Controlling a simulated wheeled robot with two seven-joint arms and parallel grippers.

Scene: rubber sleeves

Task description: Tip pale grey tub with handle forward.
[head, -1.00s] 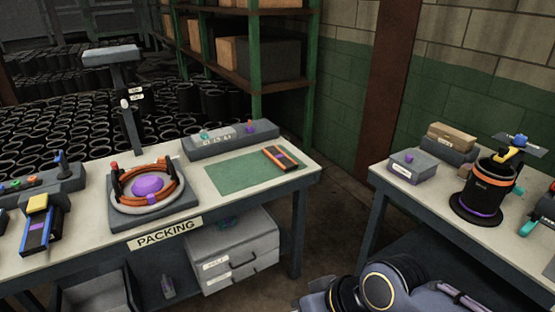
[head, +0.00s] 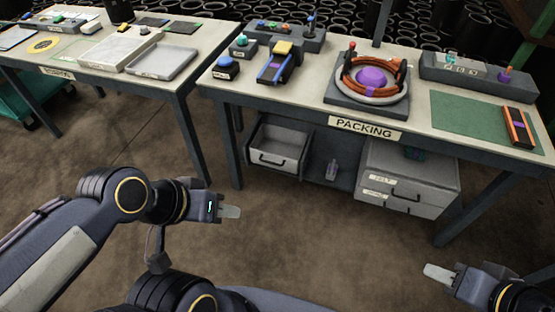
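A pale grey open-topped tub (head: 272,157) with a dark handle on its front stands upright under the left part of the packing table (head: 232,97). Its inside looks empty from here. My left gripper (head: 230,211) is in front of the table, below and left of the tub in the picture, apart from it. My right gripper (head: 440,273) is at the lower right, far from the tub. Each gripper shows one pale fingertip shape, so its opening is unclear. Nothing shows between the fingers of either.
Table legs flank this space. Another table (head: 185,47) stands at left. The floor (head: 300,235) in front is clear.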

